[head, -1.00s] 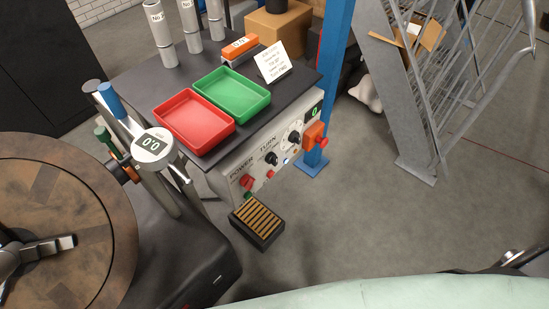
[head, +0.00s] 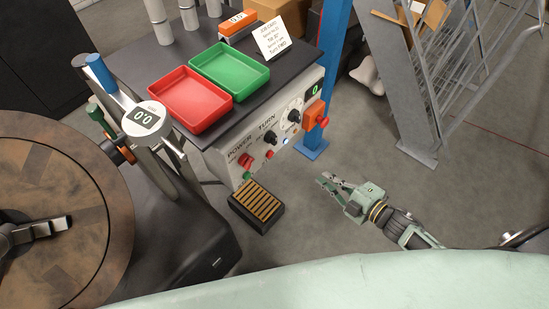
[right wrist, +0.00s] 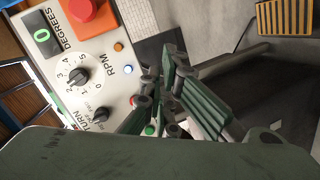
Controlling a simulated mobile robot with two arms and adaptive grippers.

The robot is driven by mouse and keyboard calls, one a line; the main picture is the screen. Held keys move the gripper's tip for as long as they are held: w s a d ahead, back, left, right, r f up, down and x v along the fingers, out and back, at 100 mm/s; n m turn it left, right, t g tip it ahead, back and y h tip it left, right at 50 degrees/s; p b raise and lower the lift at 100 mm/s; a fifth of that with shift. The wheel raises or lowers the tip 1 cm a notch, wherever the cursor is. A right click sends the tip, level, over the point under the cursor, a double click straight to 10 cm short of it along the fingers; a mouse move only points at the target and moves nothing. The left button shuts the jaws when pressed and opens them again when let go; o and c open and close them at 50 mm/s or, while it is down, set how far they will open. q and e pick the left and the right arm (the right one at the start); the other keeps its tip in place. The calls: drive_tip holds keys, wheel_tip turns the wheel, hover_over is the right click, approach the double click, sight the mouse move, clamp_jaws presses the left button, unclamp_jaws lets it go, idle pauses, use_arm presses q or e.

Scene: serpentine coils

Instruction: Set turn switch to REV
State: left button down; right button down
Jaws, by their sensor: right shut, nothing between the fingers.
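The control panel (head: 240,150) is on the front of the dark cart, with POWER and TURN lettering. The black turn switch knob (head: 270,138) sits under the TURN label; its pointer setting is too small to read. In the right wrist view the turn knob (right wrist: 100,115) is at lower left, partly beside the wrist housing. My right gripper (head: 322,181) is in front of and to the right of the panel, apart from it, shut and empty. Its fingers (right wrist: 172,85) also show in the right wrist view. My left gripper is not in view.
A larger RPM dial (head: 294,116) and a red emergency button (head: 323,121) on an orange box are right of the turn knob. A slatted black pedal (head: 257,206) lies on the floor below. Red (head: 190,99) and green (head: 230,70) trays top the cart.

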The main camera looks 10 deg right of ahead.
sight(272, 138)
drive_tip(key=s+a+r+n+g+y, duration=0.1)
drive_tip(key=s+a+r+n+y, duration=0.1)
drive_tip(key=a+r+n+y, duration=0.4)
drive_tip(key=s+a+r+n+g+y, duration=0.15)
drive_tip(key=r+n, duration=0.25)
drive_tip(key=r, duration=0.4)
drive_tip(key=p+x, duration=0.1)
drive_tip(key=x, duration=1)
drive_tip(key=shift+s+f+p, duration=0.15)
drive_tip(key=shift+f+p, duration=0.15)
